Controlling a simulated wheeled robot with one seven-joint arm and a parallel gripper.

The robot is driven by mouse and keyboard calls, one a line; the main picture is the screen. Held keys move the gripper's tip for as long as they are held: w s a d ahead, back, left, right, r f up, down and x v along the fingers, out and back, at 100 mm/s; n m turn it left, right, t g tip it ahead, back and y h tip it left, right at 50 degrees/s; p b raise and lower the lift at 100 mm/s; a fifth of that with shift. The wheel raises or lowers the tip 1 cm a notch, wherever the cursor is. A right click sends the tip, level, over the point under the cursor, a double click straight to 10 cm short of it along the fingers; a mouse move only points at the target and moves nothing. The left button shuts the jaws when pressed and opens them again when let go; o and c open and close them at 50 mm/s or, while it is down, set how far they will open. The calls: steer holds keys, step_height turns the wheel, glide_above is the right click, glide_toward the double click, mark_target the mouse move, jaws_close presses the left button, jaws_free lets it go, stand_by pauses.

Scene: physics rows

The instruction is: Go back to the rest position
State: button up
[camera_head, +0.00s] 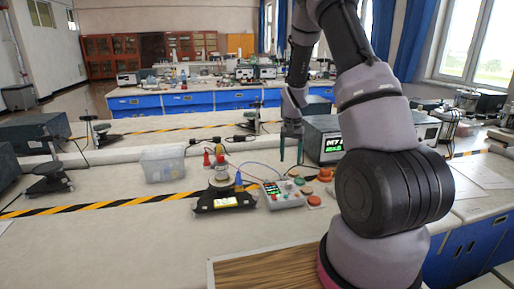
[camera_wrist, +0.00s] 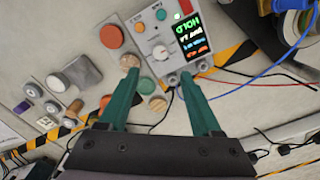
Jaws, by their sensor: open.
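My gripper (camera_head: 291,150) hangs from my raised arm above the lab bench, right of its middle. In the wrist view its two green fingers (camera_wrist: 160,78) are spread apart with nothing between them. Beyond the fingertips is a grey control box (camera_wrist: 160,40) with a lit display, a knob and coloured buttons. The same control box (camera_head: 284,195) sits on the bench in the head view, below and nearer than my gripper. I cannot tell the exact height of the fingers above the bench.
A black device (camera_head: 225,200) with cables stands left of the control box. A clear plastic bin (camera_head: 162,165) is further left. A grey instrument (camera_head: 426,127) with a green display is close to my arm. Several round coloured pieces lie right of the box. The front left bench is clear.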

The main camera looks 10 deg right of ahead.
steer(key=s+a+r+t, duration=0.1)
steer(key=s+a+r, duration=0.15)
steer(key=r, duration=0.55)
steer(key=s+a+r+n+t+y, duration=0.1)
steer(key=s+r, duration=0.3)
steer(key=r, duration=0.4)
steer(key=s+a+r+t, duration=0.2)
steer(key=s+r, duration=0.1)
steer(key=r, duration=0.5)
steer(key=s+a+r+t, duration=0.1)
steer(key=s+r, duration=0.4)
steer(key=s, duration=0.3)
steer(key=s+a+r+n+t+y, duration=0.1)
steer(key=s+a+r+t, duration=0.1)
steer(key=s+r, duration=0.3)
steer(key=s, duration=0.4)
steer(key=shift+s+a, duration=0.2)
steer(key=shift+a, duration=0.1)
